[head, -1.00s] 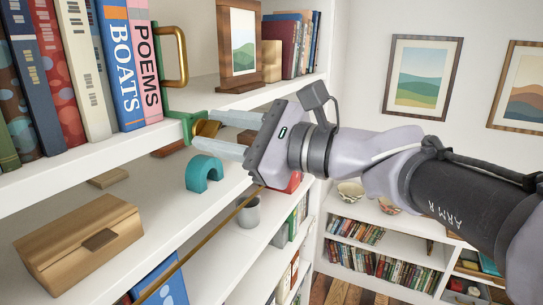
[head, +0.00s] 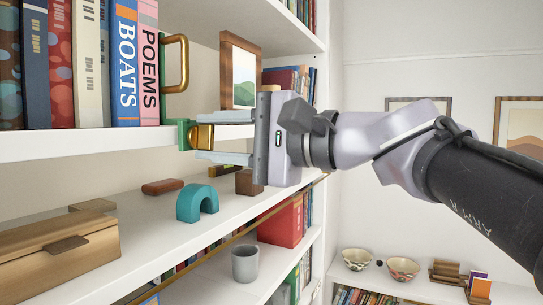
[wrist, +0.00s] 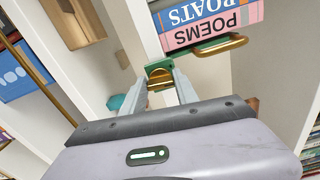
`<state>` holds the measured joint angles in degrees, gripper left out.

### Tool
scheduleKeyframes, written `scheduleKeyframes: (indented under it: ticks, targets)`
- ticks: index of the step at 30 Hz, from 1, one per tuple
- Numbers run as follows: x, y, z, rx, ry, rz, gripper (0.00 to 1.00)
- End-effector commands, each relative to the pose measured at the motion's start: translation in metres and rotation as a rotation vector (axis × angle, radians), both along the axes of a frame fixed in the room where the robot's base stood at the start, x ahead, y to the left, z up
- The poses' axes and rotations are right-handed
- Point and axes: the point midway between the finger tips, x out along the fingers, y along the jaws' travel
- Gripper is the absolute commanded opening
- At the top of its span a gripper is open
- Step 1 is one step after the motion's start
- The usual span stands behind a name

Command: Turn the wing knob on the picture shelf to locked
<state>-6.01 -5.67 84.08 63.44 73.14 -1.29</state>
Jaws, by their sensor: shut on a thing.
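The brass wing knob (head: 204,137) sits on a green bracket (head: 185,134) at the front edge of the upper white shelf (head: 90,145), beside the books. My gripper (head: 199,137) is level with it, one pale finger above and one below, shut on the knob. In the wrist view the brass knob (wrist: 161,86) shows between the two fingers, with the green bracket (wrist: 158,66) behind it. The fingers hide part of the knob, and I cannot read a locked mark.
A brass handle (head: 184,62) stands above the bracket beside the POEMS book (head: 149,75). A framed picture (head: 241,72) stands behind my gripper. The lower shelf holds a teal arch (head: 197,203) and a wooden box (head: 60,250). Open room lies to the right.

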Motion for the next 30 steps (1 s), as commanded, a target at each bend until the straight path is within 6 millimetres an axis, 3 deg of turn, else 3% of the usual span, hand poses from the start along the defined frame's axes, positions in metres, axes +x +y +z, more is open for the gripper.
scheduleKeyframes:
  ticks: [9, 25, 26, 28, 30]
  targets:
    - [0.0002, -0.0001, -0.0013, -0.039, -0.094, 0.000, 0.00]
    - [0.0001, 0.0000, -0.0004, -0.047, -0.110, 0.000, 0.00]
    - [0.0001, 0.0000, -0.0004, -0.047, -0.110, 0.000, 0.42]
    - [0.0001, 0.0000, -0.0004, -0.047, -0.110, 0.000, 0.56]
    - [0.0001, 0.0000, -0.0004, -0.047, -0.110, 0.000, 0.58]
